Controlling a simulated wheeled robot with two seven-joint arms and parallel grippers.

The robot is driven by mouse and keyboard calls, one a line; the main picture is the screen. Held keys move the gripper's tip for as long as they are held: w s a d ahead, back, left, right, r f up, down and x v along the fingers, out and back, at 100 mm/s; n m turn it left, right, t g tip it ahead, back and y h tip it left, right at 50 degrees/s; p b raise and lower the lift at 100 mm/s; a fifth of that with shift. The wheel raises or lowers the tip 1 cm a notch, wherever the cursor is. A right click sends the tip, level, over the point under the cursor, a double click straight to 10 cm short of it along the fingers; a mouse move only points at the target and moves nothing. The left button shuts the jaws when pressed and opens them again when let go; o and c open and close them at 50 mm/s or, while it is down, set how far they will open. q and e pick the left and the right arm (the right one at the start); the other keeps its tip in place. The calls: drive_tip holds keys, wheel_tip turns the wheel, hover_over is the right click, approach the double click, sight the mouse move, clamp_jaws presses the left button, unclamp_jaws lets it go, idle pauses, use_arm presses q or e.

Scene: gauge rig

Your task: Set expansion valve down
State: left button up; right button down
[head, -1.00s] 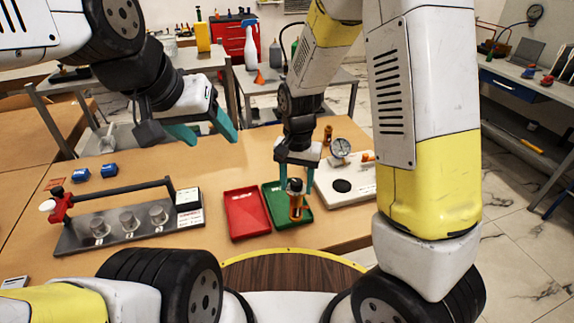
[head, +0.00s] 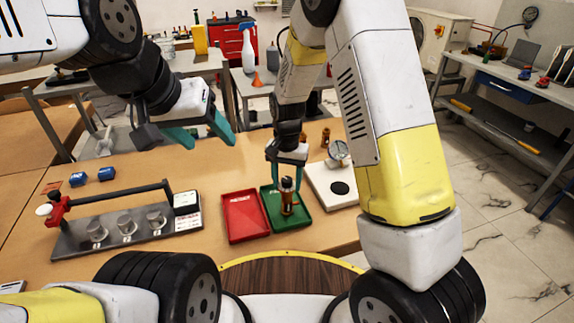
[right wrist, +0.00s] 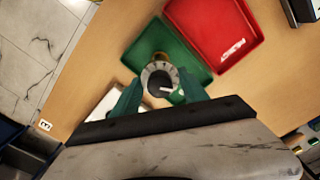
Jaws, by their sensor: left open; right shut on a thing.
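The expansion valve (head: 287,197), a small upright cylinder with a dark top and orange-brown body, is at the green tray (head: 272,221). My right gripper (head: 287,176) is shut on its upper part from above. In the right wrist view the valve (right wrist: 158,76) shows between the fingers, over the green tray (right wrist: 145,57). Whether its base touches the tray floor I cannot tell. My left gripper (head: 210,143) is open and empty, above the back of the table, away from the valve.
A red tray (head: 244,232) lies directly left of the green one. A white plate with a gauge (head: 338,152) and dark disc lies to the right.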

drive_tip(key=shift+f, duration=0.15)
drive_tip(key=c, duration=0.6)
unclamp_jaws()
drive_tip(key=s+d+r+t+y, duration=0.1)
drive_tip(key=d+r, duration=0.1)
drive_tip(key=r, duration=0.7)
drive_tip(key=s+d+r, duration=0.2)
drive_tip(key=r, duration=0.7)
drive_tip(key=s+d+r+n+t, duration=0.1)
drive_tip(key=s+d+r+t, duration=0.1)
drive_tip(key=s+d+r, duration=0.3)
drive_tip(key=s+d+r+n+t+y, duration=0.1)
drive_tip(key=s+d+r, duration=0.4)
drive_tip(key=s, duration=0.7)
drive_tip(key=shift+d+n+t, duration=0.15)
drive_tip(key=shift+n+t, duration=0.65)
drive_tip(key=shift+t, duration=0.3)
